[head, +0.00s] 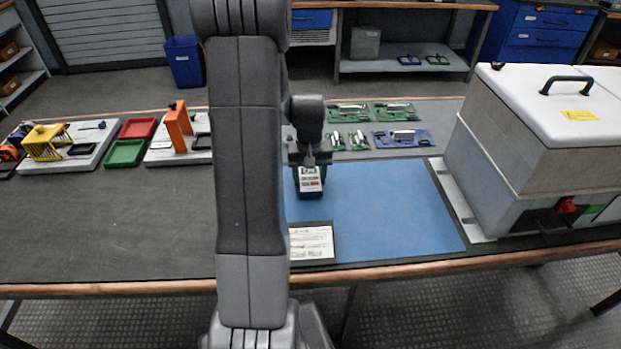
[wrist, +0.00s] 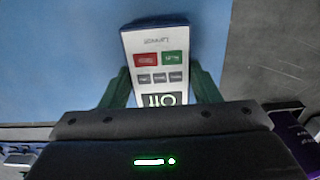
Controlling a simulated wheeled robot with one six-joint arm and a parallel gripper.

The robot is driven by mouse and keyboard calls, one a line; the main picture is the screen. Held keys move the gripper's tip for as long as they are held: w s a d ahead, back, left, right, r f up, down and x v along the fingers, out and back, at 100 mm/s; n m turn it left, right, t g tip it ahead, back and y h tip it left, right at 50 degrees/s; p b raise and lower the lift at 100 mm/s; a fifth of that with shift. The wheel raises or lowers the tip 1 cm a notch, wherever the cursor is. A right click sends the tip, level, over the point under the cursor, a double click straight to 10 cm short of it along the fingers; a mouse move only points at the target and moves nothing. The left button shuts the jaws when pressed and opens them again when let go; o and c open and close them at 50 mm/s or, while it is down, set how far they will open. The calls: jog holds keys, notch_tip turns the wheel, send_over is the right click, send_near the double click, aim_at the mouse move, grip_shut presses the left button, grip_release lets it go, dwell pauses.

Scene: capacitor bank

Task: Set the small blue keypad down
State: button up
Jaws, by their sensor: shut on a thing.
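The small keypad (head: 310,180) has a white face with a dark display, grey buttons and a red and a green button, and dark blue edges. My gripper (head: 309,170) is shut on it, with the keypad over the blue mat (head: 400,210). In the wrist view the keypad (wrist: 158,65) sits between the two green fingers of my gripper (wrist: 160,90). Its far end sticks out past the fingers. I cannot tell whether its underside touches the mat.
A paper card (head: 311,243) lies at the mat's front left. Green circuit boards (head: 375,113) lie behind the mat. A large white-lidded box (head: 540,140) stands at the right. Red (head: 138,128) and green (head: 125,153) trays are at the left. The mat's right part is clear.

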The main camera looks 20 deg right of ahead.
aim_at(309, 178)
jog(key=shift+f, duration=0.25)
jog(key=shift+f, duration=0.1)
jog(key=o, duration=1)
jog(key=shift+o, duration=0.2)
notch_tip(309, 178, up, 12)
jog(key=p, duration=0.1)
